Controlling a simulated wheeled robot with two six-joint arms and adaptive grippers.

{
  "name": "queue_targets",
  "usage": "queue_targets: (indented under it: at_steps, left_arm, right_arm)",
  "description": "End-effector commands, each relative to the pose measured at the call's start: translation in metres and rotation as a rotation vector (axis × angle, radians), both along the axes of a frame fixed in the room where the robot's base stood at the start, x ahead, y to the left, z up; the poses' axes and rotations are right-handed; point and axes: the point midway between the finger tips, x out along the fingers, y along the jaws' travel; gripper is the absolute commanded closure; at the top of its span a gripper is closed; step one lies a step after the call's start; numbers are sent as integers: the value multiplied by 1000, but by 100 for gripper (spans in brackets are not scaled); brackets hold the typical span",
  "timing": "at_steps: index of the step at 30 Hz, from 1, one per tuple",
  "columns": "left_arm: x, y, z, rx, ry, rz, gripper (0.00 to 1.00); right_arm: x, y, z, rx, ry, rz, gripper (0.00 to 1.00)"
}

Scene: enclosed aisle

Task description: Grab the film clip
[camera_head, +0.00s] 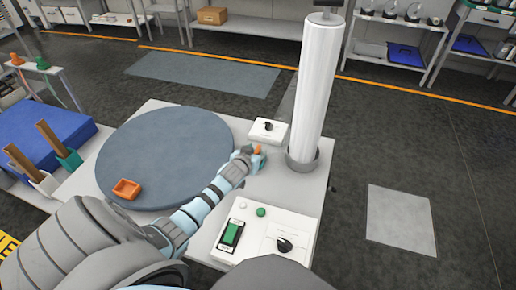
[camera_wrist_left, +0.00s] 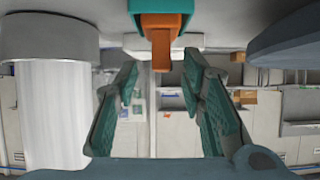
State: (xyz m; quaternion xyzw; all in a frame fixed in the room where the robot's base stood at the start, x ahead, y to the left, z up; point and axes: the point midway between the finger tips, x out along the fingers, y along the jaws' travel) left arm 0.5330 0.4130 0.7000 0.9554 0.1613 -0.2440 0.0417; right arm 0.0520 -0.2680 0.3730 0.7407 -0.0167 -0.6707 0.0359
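The film clip seems to be the small orange piece (camera_head: 258,149) beside the white film roll column (camera_head: 319,85); I cannot be sure of its name. In the left wrist view, an orange piece (camera_wrist_left: 161,38) with a teal part around it sits at the top centre, seemingly upside down. My left gripper (camera_head: 248,157) is beside it in the head view. In the wrist view its two teal-lined fingers (camera_wrist_left: 165,100) are spread apart with nothing between their pads, and the orange piece's end shows near the finger tips. My right gripper is not in view.
A round grey turntable (camera_head: 165,150) holds an orange tray (camera_head: 126,189). A white control box (camera_head: 268,130) with a black knob stands behind my gripper. A panel (camera_head: 265,242) with a green switch and knob lies nearer. Shelves line the back, and the floor right is clear.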

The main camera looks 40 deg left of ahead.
Motion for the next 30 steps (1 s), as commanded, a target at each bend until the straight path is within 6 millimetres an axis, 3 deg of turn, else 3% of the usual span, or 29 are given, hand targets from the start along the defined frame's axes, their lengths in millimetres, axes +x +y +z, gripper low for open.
queue_targets:
  at_steps: [3,11,18,30]
  left_arm:
    - [19,7,-15,0,0,1,63]
    - [24,10,-14,1,1,0,63]
    - [24,10,-14,1,1,0,100]
    - [24,9,-15,0,2,1,100]
  right_arm:
    - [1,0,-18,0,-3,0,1]
    - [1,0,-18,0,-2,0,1]
    - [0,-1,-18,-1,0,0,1]
    - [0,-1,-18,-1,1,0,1]
